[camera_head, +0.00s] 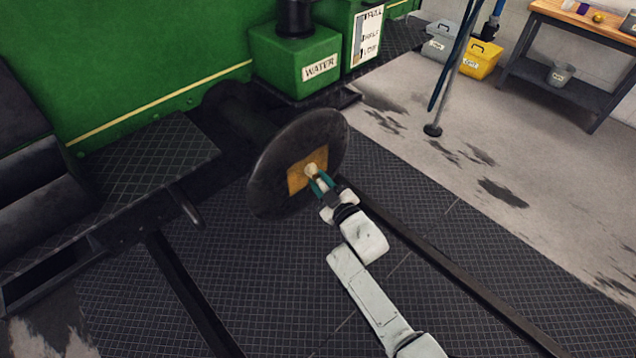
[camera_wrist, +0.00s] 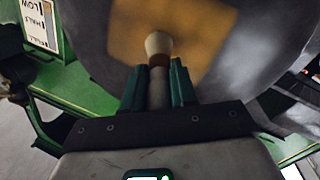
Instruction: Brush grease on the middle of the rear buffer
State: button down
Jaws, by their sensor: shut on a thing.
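The rear buffer (camera_head: 268,183) is a large dark round disc on the end of the green tram, in the middle of the head view. It fills the upper part of the wrist view (camera_wrist: 100,45). A square yellow-brown patch (camera_head: 296,181) covers its middle; the patch also shows in the wrist view (camera_wrist: 205,30). My gripper (camera_head: 322,184) is shut on a brush (camera_wrist: 158,48) with a pale, flared head and a grey handle between the green fingers. The brush head is in front of the patch and looks at or very near it; I cannot tell if it touches.
A green water box (camera_head: 295,65) and a box with a level gauge (camera_head: 367,38) stand behind the buffer. A dark rail (camera_head: 440,268) runs along the gridded floor. A workbench (camera_head: 585,22), yellow bin (camera_head: 482,60) and grey bin (camera_head: 440,42) are at the back right.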

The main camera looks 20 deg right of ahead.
jog(key=shift+w+d, duration=1.15)
jog(key=shift+d, duration=2.45)
jog(key=shift+s+a+r, duration=0.25)
jog(key=shift+s+a, duration=0.1)
jog(key=shift+a, duration=0.7)
jog(key=shift+s+a+r, duration=0.25)
jog(key=shift+s+a, duration=0.05)
jog(key=shift+a, duration=0.75)
jog(key=shift+s+a+r, duration=0.25)
jog(key=shift+s+a, duration=0.1)
jog(key=shift+a, duration=0.7)
jog(key=shift+s+a+r, duration=0.1)
jog(key=shift+s+a, duration=0.05)
jog(key=shift+a, duration=0.35)
jog(key=a+b, duration=0.2)
jog(key=b, duration=0.1)
jog(key=s+a+b, duration=0.1)
jog(key=a+b, duration=0.1)
jog(key=b, duration=0.1)
jog(key=shift+r, duration=0.1)
